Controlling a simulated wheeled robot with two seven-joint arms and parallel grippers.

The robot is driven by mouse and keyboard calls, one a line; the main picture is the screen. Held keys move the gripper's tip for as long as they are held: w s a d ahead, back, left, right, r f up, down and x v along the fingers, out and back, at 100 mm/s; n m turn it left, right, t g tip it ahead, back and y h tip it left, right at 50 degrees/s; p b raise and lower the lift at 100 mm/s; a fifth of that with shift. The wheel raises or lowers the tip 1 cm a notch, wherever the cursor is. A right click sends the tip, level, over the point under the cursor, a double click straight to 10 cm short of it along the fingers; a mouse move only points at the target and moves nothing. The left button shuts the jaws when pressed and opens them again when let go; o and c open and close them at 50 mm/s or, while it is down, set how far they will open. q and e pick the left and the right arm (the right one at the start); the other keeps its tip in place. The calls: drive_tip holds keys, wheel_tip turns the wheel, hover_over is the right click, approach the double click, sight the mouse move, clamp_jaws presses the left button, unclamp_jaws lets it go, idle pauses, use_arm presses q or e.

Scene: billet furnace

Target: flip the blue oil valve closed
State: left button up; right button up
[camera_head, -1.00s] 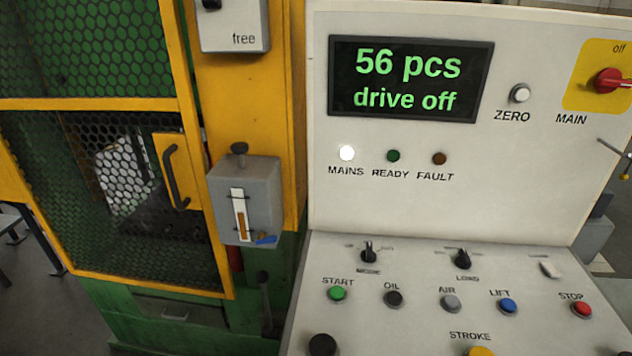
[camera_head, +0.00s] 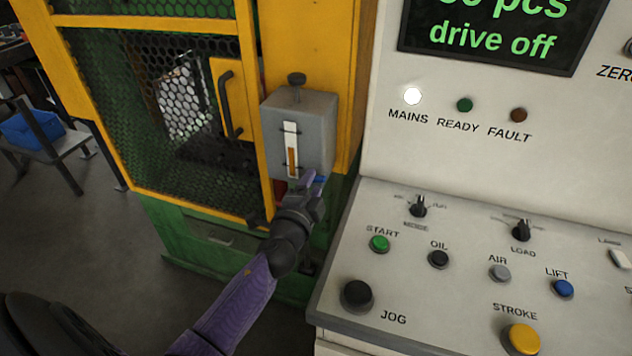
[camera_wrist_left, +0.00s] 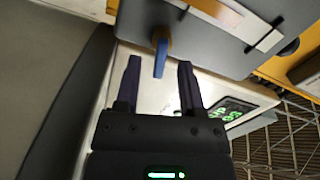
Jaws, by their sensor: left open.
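The blue oil valve lever (camera_head: 319,180) sits at the underside of the grey oil box (camera_head: 308,112) on the yellow machine frame. My left gripper (camera_head: 309,188) is just below the box, close to the lever and partly covering it. In the left wrist view the blue lever (camera_wrist_left: 160,58) hangs from a brass-coloured stem under the box. It shows between the two dark fingertips of my open left gripper (camera_wrist_left: 159,67), with a visible gap on each side. Whether the fingers reach its depth is hard to tell. My right gripper is not in view.
The white control console (camera_head: 460,290) with buttons and knobs stands close to the right of my left gripper. The mesh guard door (camera_head: 170,130) with a black handle is to the left. A blue bin (camera_head: 30,128) stands on a rack at the far left.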

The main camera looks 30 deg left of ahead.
use_arm(q)
drive_tip(key=shift+x, duration=0.8)
clamp_jaws()
drive_tip(key=m, duration=0.3)
drive_tip(key=shift+f+b, duration=0.3)
drive_tip(key=shift+b, duration=0.05)
